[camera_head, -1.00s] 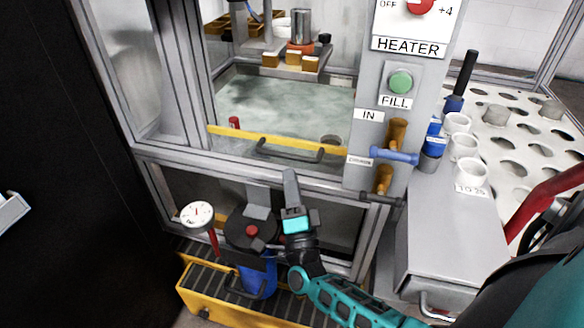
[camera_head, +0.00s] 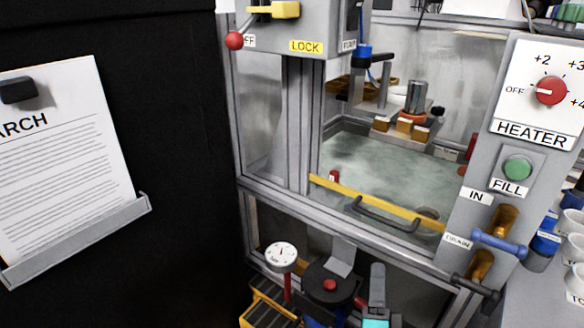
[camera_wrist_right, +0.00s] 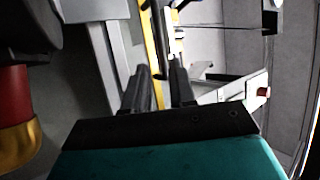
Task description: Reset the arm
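My right gripper (camera_head: 377,288) shows at the bottom of the head view, in front of the enclosure's lower panel, beside a dark round lid (camera_head: 331,286). In the right wrist view the two dark fingers (camera_wrist_right: 161,88) stand apart with nothing visible between them. The gantry arm (camera_head: 362,62) hangs inside the enclosure near a tool block with a metal cylinder and tan pads (camera_head: 402,127), above a cloudy water tank (camera_head: 385,170). A red-ball lever (camera_head: 235,41) sits at the upper left beside a partly hidden OFF label and a LOCK label (camera_head: 306,47). My left gripper is out of view.
A yellow bar (camera_head: 335,184) and a dark handle (camera_head: 385,217) cross the enclosure front. The right panel carries the red heater knob (camera_head: 550,90), green FILL button (camera_head: 517,168) and blue valve handle (camera_head: 498,243). A dial gauge (camera_head: 281,256) stands below. A black wall with a paper (camera_head: 62,165) fills the left.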

